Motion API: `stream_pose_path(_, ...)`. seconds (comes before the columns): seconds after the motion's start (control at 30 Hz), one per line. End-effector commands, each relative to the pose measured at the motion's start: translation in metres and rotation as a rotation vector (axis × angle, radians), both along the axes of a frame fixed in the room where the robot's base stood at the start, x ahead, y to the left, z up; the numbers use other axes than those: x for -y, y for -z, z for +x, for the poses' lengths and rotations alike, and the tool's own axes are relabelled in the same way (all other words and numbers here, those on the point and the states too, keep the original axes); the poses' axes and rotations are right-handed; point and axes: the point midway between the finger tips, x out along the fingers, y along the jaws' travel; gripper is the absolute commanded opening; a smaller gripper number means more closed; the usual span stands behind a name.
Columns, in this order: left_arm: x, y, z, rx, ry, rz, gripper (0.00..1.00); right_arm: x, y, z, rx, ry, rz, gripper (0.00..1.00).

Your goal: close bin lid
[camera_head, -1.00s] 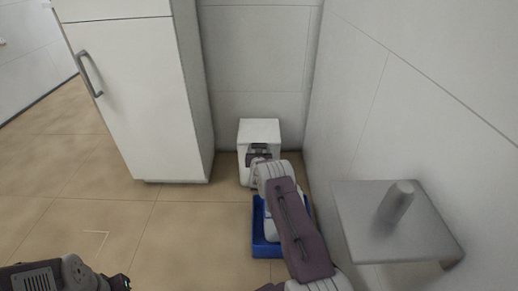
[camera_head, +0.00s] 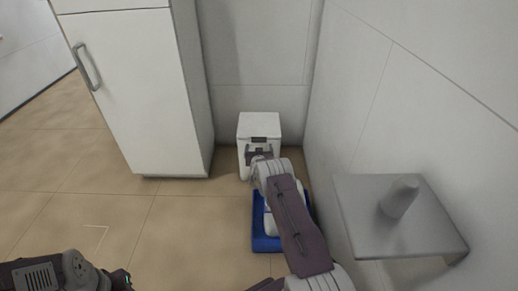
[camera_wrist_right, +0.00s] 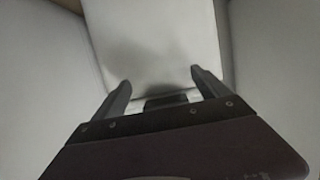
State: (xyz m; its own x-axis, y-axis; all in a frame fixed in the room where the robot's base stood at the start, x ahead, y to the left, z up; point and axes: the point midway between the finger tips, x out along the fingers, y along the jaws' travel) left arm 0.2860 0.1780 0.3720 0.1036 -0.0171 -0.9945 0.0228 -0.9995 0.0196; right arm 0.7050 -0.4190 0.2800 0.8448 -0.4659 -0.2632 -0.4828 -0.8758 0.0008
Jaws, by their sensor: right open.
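The white bin (camera_head: 259,125) stands on the floor in the corner. Its lid looks flat on top, with a dark tab (camera_head: 259,140) at its front edge; I cannot tell if it is fully shut. My right gripper (camera_head: 261,155) is at the bin's front, just below that edge. In the right wrist view the gripper (camera_wrist_right: 160,85) is open and empty, its two fingers apart in front of the pale lid (camera_wrist_right: 155,40). The dark tab lies between the finger bases. My left arm is at the lower left; its gripper (camera_head: 122,281) shows only as a dark end.
A blue tray (camera_head: 266,244) lies on the floor under my right arm. A tall white cabinet (camera_head: 150,100) stands left of the bin, and walls close in behind and right. A grey shelf (camera_head: 430,235) with a cylinder (camera_head: 400,196) juts out at the right. Floor at left is clear.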

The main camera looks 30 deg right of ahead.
Motion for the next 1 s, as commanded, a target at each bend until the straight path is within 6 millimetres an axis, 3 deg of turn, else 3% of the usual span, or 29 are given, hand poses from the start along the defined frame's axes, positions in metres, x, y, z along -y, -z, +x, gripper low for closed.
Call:
stream_pose_path(0.17,0.0,-0.011,0.0,0.0,0.0,0.0,0.36,-0.003,-0.007,-0.005,0.001,0.0,0.0,0.85)
stream_pose_path(0.47,0.0,-0.05,0.0,0.001,0.0,0.0,0.36,-0.025,-0.019,-0.045,-0.002,-0.001,0.0,0.85)
stream_pose_path(0.5,0.0,-0.027,0.001,0.002,0.0,0.0,0.36,-0.025,-0.008,-0.043,0.003,-0.001,0.0,0.85)
stream_pose_path(0.6,0.0,-0.008,0.0,-0.001,0.0,0.0,0.36,-0.026,-0.008,-0.045,0.003,0.0,-0.001,0.85)
stream_pose_path(0.8,0.0,0.027,0.0,0.0,0.0,0.0,0.36,-0.03,-0.01,-0.052,0.002,0.0,0.0,0.85)
stream_pose_path(1.0,0.0,0.047,0.0,0.0,0.0,0.0,0.36,-0.034,-0.015,-0.061,0.002,0.0,-0.001,0.85)
